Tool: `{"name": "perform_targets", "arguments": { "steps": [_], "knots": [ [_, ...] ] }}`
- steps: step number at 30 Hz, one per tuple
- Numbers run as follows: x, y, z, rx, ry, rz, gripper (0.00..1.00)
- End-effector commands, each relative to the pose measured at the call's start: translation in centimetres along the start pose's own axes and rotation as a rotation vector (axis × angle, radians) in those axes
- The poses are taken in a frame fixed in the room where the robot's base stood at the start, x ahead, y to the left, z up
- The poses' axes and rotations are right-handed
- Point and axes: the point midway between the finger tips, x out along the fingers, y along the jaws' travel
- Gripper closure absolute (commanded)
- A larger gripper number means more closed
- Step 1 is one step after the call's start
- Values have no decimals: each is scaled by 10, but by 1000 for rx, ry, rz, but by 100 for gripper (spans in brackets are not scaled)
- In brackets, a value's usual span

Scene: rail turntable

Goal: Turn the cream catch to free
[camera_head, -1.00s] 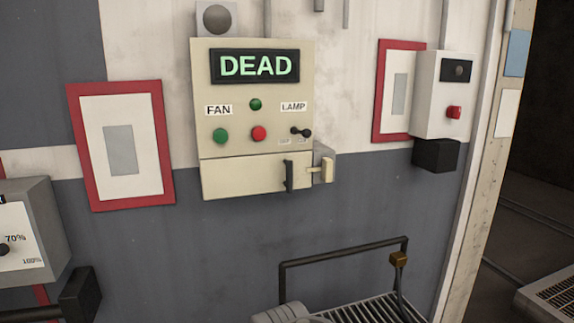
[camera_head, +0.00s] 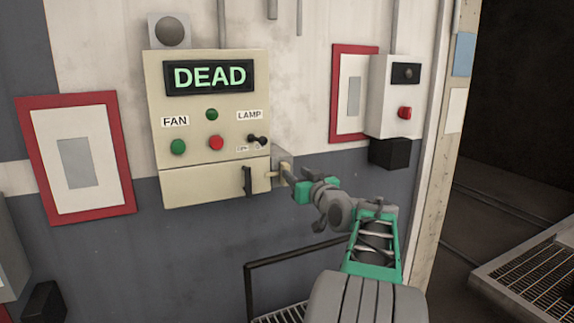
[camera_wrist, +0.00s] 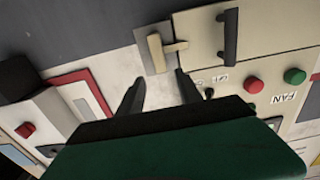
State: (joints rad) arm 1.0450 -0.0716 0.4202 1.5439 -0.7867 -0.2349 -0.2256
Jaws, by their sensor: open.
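The cream catch (camera_wrist: 158,53) sits on a grey block (camera_wrist: 146,44) at the side of the cream panel (camera_head: 160,100). Its stem (camera_head: 274,175) reaches across towards the panel's lower door (camera_head: 205,185), beside a black handle (camera_head: 248,181). In the head view my gripper (camera_head: 293,178) is at the catch and hides most of it. In the wrist view my gripper (camera_wrist: 160,82) is open, its two fingers apart and nothing between them. The catch lies just beyond the fingertips; I cannot tell whether they touch.
The panel has a DEAD display (camera_head: 210,76), a green button (camera_head: 178,147), a red button (camera_head: 216,142) and a black LAMP switch (camera_head: 258,139). A white box with a red knob (camera_head: 404,112) hangs to the right. A black rail (camera_head: 290,254) stands below my arm.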

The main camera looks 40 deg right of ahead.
Motion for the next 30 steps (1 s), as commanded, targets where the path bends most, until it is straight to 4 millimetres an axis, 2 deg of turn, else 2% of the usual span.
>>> {"name": "perform_targets", "arguments": {
  "steps": [6,10,19,30],
  "knots": [
    [44,-2,-3,2,-4,-3,58],
    [60,-2,-1,1,-4,-2,58],
    [64,-1,1,0,-4,1,58],
    [64,-1,0,0,-4,0,88]
  ]
}}
